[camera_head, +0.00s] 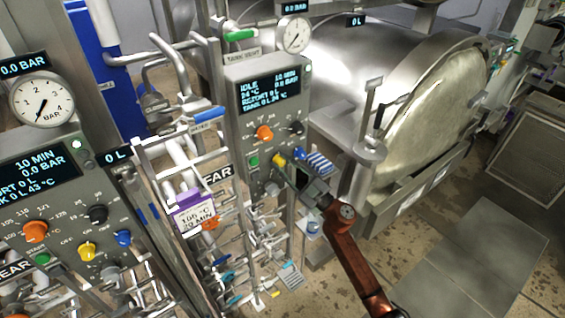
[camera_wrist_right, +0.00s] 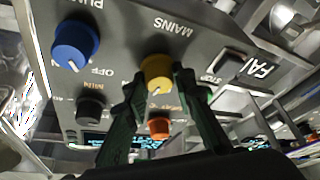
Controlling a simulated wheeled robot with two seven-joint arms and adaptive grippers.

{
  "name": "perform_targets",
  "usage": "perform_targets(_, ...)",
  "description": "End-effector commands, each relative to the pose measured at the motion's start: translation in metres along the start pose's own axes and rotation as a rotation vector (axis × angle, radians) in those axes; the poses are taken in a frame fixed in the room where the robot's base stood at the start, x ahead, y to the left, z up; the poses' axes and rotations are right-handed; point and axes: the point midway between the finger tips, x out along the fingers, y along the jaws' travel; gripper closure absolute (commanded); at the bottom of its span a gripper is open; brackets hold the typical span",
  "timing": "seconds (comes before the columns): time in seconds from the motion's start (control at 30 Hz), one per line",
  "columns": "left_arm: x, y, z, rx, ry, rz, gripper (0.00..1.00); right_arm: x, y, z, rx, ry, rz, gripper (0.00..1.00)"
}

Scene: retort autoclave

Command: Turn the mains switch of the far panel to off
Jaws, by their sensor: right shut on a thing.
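The far panel (camera_head: 268,92) stands mid-picture in the head view, with a lit display reading IDLE. Its yellow mains switch (camera_head: 278,160) is low on the face. In the right wrist view the yellow knob (camera_wrist_right: 157,70) sits beside the MAINS lettering, with OFF lettering to its left. My right gripper (camera_head: 289,168) reaches the knob from the lower right; in the wrist view its dark green fingers (camera_wrist_right: 157,88) stand on either side of the knob, shut on it. The knob's exact setting is hard to tell. My left gripper is not in view.
A blue knob (camera_wrist_right: 76,43), a black knob (camera_wrist_right: 90,109) and an orange knob (camera_wrist_right: 159,128) are close by on the same panel. A nearer, similar panel (camera_head: 62,205) stands at left. A large steel vessel (camera_head: 430,105) is behind at right. Floor is open at lower right.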

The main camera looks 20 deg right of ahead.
Motion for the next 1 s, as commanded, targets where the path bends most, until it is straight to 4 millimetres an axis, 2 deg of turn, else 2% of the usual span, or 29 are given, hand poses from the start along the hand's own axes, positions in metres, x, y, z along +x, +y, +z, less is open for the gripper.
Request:
perform_targets(0.5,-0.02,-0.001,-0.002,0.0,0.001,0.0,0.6,0.0,0.0,-0.001,-0.432,0.0,-0.182,1.0)
perform_targets(1.0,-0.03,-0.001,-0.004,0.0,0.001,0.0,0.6,-0.001,-0.001,0.001,-0.641,0.0,-0.269,1.0)
